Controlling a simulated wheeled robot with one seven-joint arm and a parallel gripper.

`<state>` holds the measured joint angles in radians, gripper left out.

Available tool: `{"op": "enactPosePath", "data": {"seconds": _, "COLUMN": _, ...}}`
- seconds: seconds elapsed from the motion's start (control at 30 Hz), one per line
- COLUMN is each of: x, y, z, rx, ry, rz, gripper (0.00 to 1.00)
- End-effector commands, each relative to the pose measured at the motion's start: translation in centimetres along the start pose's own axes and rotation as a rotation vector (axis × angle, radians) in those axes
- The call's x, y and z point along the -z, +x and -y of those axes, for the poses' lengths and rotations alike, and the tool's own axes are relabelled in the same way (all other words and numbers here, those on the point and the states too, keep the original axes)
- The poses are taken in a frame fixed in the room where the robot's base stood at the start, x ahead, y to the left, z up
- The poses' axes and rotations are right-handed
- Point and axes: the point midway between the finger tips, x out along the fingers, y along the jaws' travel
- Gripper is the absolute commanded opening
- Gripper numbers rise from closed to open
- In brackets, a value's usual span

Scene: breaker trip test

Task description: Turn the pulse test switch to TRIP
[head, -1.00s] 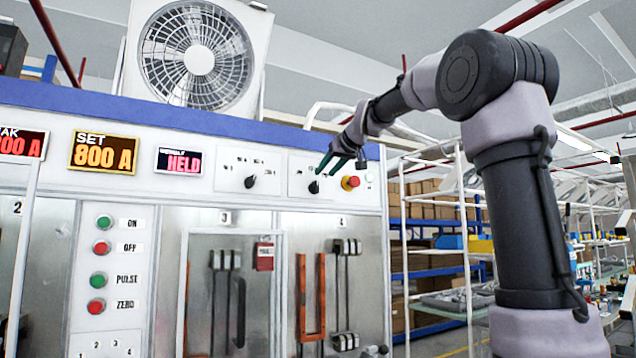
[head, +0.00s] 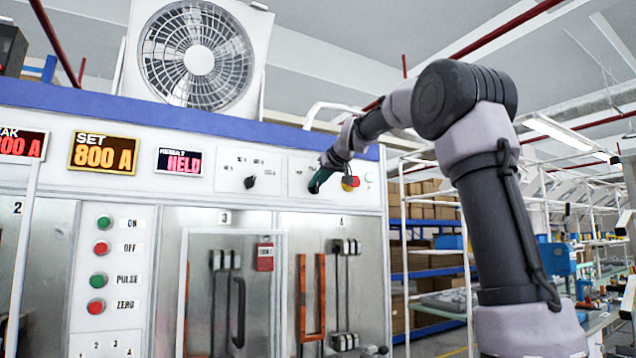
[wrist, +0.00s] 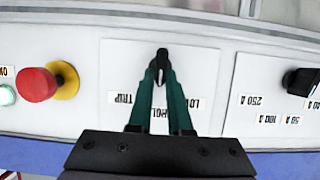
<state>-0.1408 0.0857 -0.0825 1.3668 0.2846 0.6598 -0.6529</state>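The pulse test switch is a black knob (wrist: 162,53) on a white plate, with a TRIP label (wrist: 125,98) on one side and a partly covered label starting "LO" on the other. In the wrist view these labels are upside down. My gripper (wrist: 162,72) has green fingers on both sides of the knob and looks shut on it. In the head view my gripper (head: 319,181) is at the right-hand control panel and hides the knob. The result display (head: 181,162) reads HELD.
A red push button on a yellow collar (head: 350,183) is close to my gripper and shows in the wrist view too (wrist: 38,85). Another black selector (head: 250,182) is to the left. The set display (head: 103,154) reads 800 A. Shelves stand right of the cabinet.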

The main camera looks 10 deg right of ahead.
Motion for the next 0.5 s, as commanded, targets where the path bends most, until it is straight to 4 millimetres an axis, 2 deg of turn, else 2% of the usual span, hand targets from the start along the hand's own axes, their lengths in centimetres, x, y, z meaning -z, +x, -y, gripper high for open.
{"op": "enactPosePath", "data": {"seconds": 0.27, "x": -0.03, "y": -0.01, "z": -0.12, "rx": 0.012, "ry": 0.031, "rz": 0.001, "gripper": 0.00}}
{"op": "enactPosePath", "data": {"seconds": 0.5, "x": -0.06, "y": 0.00, "z": -0.48, "rx": 0.060, "ry": 0.150, "rz": 0.001, "gripper": 0.00}}
